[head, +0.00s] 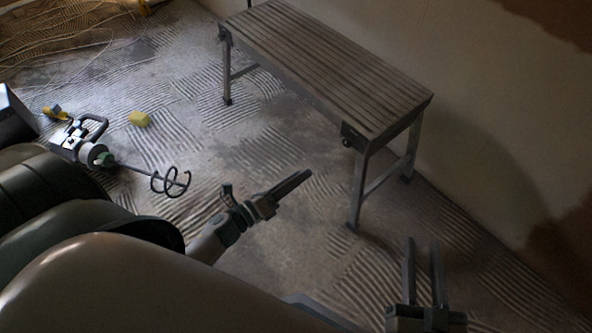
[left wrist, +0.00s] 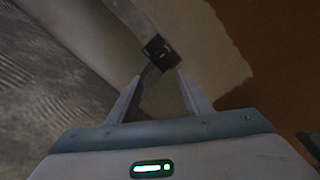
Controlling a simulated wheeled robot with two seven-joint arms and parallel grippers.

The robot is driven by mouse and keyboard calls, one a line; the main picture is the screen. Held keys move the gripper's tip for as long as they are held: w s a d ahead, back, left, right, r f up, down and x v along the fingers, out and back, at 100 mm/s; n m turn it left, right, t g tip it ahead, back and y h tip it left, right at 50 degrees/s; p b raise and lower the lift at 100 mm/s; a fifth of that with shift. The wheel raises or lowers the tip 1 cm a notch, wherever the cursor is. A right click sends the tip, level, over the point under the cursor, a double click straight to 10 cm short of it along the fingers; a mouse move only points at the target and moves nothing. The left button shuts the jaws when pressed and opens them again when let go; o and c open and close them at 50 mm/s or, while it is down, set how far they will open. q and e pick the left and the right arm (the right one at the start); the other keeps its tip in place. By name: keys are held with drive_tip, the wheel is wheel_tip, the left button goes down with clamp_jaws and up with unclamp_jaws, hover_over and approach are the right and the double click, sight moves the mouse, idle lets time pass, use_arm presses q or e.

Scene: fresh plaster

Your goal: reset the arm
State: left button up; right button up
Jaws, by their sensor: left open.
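My left gripper (head: 291,186) is in the middle of the head view, pointing up and right toward the bench, with bare floor behind it. In the left wrist view its two fingers (left wrist: 159,82) stand apart with nothing held between them. A dark block at the end of a grey bar (left wrist: 160,50) shows beyond the fingertips; I cannot tell for sure what it is. My right gripper (head: 423,245) is at the lower right of the head view, fingers pointing up the picture, parted and empty.
A slatted work bench (head: 335,65) on metal legs stands by the plaster wall (head: 470,100). On the ridged floor at left lie a mixer with a spiral paddle (head: 85,142), a yellow sponge (head: 139,119) and a small yellow item (head: 55,112). Floor between mixer and bench is clear.

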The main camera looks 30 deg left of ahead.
idle(0.5)
